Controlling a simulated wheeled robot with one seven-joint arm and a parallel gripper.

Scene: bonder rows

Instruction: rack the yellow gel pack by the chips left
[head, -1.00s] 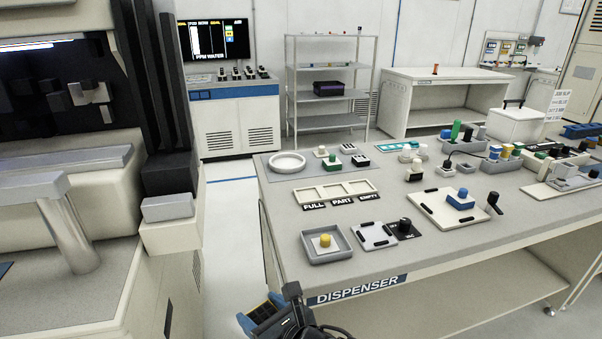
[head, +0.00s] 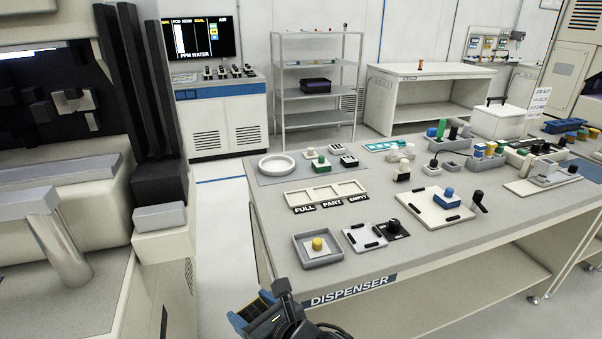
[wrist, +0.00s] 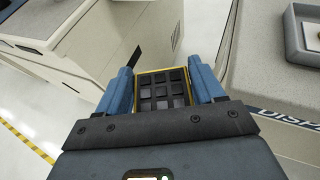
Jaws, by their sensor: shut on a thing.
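The yellow gel pack (wrist: 161,89) is a yellow-edged square with rows of dark squares on its face. My gripper (wrist: 163,86) is shut on it, with one blue finger at each side. In the head view my gripper (head: 256,310) is low, in front of the bench's near left corner, and the pack is barely visible. The rack (head: 328,199) is a cream frame with three compartments on the bench. Labels in front read FULL (head: 304,209), PART (head: 331,203) and EMPTY (head: 358,197), left to right. The compartments look empty.
A grey tray (head: 338,257) with a yellow-knobbed block stands at the bench's near left corner, between my gripper and the rack. A large machine (head: 90,230) stands at left, with an aisle between.

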